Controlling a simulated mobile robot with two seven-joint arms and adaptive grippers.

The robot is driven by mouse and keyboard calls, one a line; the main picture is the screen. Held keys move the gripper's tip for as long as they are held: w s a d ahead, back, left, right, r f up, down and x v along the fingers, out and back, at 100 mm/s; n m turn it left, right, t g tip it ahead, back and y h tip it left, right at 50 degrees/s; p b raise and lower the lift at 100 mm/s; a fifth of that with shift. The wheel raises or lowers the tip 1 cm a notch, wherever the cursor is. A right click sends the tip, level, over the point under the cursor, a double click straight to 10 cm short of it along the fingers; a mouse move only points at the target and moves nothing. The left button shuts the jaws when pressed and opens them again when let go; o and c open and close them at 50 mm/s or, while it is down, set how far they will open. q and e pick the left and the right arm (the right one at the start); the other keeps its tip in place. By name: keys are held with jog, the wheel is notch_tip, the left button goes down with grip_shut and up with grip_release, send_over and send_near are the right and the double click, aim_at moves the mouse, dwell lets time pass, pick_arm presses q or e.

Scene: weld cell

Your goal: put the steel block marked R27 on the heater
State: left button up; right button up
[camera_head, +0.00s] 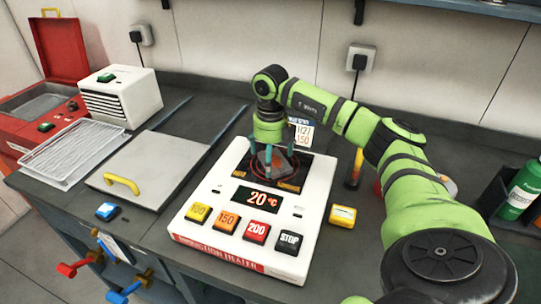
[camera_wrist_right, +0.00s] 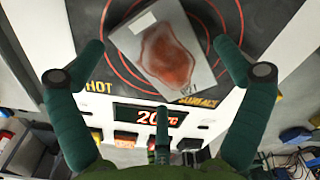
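The steel block (camera_wrist_right: 165,50) is a flat grey plate with a rust-red patch and a small white label. It lies on the dark, red-ringed plate of the white heater (camera_head: 318,199); small dark marking at its edge is hard to read. It also shows in the head view (camera_head: 272,158), partly hidden by fingers. My right gripper (camera_wrist_right: 160,50) is over the heater, its teal fingers spread on either side of the block, with gaps visible; it looks open. The heater display reads 20 °C. My left gripper is out of view.
A card (camera_head: 303,133) with lettering like R27 and 150 stands behind the heater. A grey plate with a yellow handle (camera_head: 122,183), a wire rack (camera_head: 75,148) and a white fan unit (camera_head: 122,96) are left. A yellow button box (camera_head: 343,215) sits right.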

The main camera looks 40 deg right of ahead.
jog(key=shift+r, duration=0.1)
notch_tip(320, 180, up, 7)
jog(key=shift+w+r+b, duration=0.1)
jog(key=shift+b, duration=0.65)
notch_tip(320, 180, up, 5)
jog(key=shift+f+p, duration=0.1)
jog(key=shift+p, duration=0.3)
